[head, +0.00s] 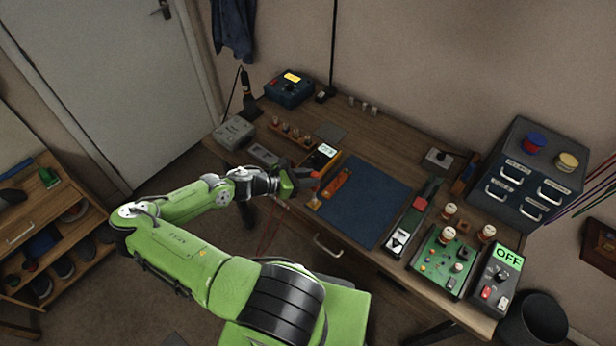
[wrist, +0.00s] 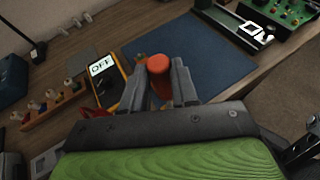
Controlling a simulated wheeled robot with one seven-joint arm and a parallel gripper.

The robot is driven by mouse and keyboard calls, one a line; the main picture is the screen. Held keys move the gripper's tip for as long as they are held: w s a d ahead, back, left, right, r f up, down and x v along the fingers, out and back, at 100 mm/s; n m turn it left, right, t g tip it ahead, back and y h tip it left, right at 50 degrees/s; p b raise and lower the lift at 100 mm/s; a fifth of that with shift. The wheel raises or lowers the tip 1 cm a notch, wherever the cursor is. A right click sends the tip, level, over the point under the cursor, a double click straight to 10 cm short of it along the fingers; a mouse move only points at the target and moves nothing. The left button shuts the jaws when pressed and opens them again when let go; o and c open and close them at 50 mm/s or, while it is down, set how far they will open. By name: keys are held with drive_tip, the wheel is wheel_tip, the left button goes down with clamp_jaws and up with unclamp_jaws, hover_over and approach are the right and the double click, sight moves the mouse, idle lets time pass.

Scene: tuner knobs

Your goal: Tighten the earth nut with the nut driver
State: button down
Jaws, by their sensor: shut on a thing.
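My gripper (head: 306,178) is over the left part of the workbench, beside the blue mat. In the wrist view my gripper (wrist: 160,75) has its two grey fingers closed on either side of an orange-red handle (wrist: 159,66), which looks like the nut driver's. The handle's round end faces the camera, and its shaft and tip are hidden. The green circuit board (head: 443,262) lies at the right of the bench, far from my gripper. The earth nut is too small to make out.
A yellow meter (wrist: 108,78) reading OFF stands left of the gripper. A grey box (head: 496,275) also reads OFF, beside the board. A drawer cabinet (head: 525,175) stands at the back right. A peg rack (head: 290,133) is at the back left.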

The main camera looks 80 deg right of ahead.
drive_tip(key=shift+f, duration=0.65)
drive_tip(key=shift+r, duration=0.1)
idle(0.4)
drive_tip(key=shift+w+d+f+m+g+y+b, duration=0.1)
drive_tip(key=shift+d+m+g+y+b, duration=0.3)
drive_tip(key=shift+m+y+b, duration=1)
drive_tip(key=shift+w+d+f+m+g+y+b, duration=0.1)
drive_tip(key=shift+m+g+y+b, duration=0.55)
drive_tip(key=shift+m+y+b, duration=0.7)
drive_tip(key=shift+w+d+m+g+y+b, duration=0.1)
drive_tip(key=shift+d+m+g+y+b, duration=0.3)
drive_tip(key=shift+m+y+b, duration=1)
drive_tip(key=shift+d+m+y+b, duration=0.2)
drive_tip(key=shift+m+y+b, duration=1.35)
drive_tip(key=shift+y+b, duration=0.6)
drive_tip(key=shift+r+t, duration=0.1)
drive_tip(key=shift+t, duration=0.15)
drive_tip(key=shift+r, duration=0.15)
